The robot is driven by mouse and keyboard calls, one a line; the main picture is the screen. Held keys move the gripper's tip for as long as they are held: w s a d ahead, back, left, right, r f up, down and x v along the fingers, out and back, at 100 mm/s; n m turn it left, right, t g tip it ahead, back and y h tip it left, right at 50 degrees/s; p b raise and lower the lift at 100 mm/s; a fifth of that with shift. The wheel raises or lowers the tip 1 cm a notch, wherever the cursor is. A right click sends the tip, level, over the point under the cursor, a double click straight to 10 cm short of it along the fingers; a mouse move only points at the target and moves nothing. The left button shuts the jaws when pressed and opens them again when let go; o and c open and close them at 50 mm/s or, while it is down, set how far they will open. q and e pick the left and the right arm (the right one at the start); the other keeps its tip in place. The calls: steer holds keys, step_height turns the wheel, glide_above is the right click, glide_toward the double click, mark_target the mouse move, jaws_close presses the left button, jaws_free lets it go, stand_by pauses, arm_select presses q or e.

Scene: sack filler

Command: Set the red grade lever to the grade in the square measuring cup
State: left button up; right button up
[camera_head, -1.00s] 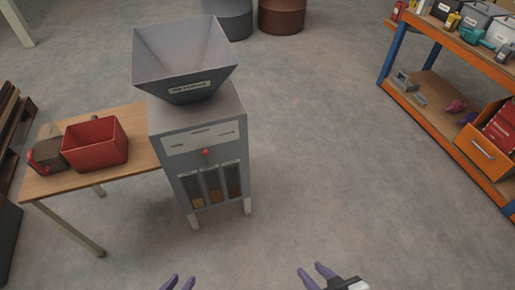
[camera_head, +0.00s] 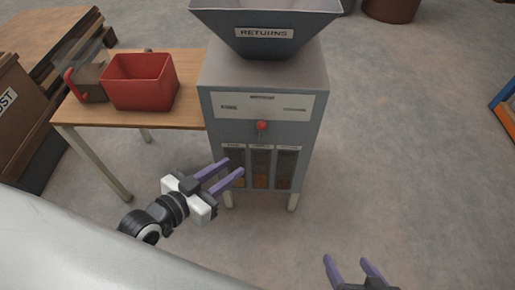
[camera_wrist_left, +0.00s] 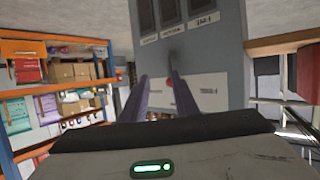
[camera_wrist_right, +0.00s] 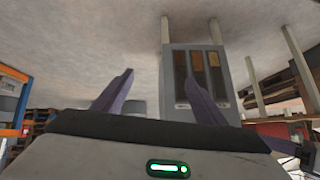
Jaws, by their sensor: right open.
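The red grade lever (camera_head: 261,126) is a small red knob on the pale panel at the front of the grey filler (camera_head: 216,112). It also shows between the fingers in the left wrist view (camera_wrist_left: 170,82). What looks like the square measuring cup (camera_head: 90,84), brownish grey with a red handle, sits at the left of the wooden table; its contents are not clear. My left gripper (camera_head: 234,167) is open and empty, in front of the filler's windows, below and left of the lever. My right gripper (camera_head: 347,260) is open and empty, low and to the right.
A red bin (camera_head: 140,84) stands on the wooden table (camera_head: 185,115) beside the filler. A grey hopper labelled RETURNS (camera_head: 265,35) tops the filler. Three windows (camera_head: 261,167) under the panel show brownish material. The floor right of the filler is clear.

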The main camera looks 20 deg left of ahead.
mark_target(259, 127)
arm_select(q)
steer(key=w+d+t+b, duration=0.1)
steer(key=w+b, duration=0.3)
steer(key=w+d+m+t+h+b, duration=0.1)
steer(key=w+b, duration=0.3)
steer(key=w, duration=0.1)
steer(key=w+d+r+t+h+b, duration=0.1)
steer(key=w+b, duration=0.3)
steer(key=w, duration=0.1)
steer(key=shift+w+m, duration=0.2)
steer(key=shift+m, duration=0.2)
arm_select(e)
steer(key=a+f+g, duration=0.1)
steer(key=a+f, duration=0.2)
steer(key=f, duration=0.6)
steer(key=shift+w+f+n+y, duration=0.35)
steer(key=shift+f+n+y, duration=0.05)
arm_select(q)
jaws_close()
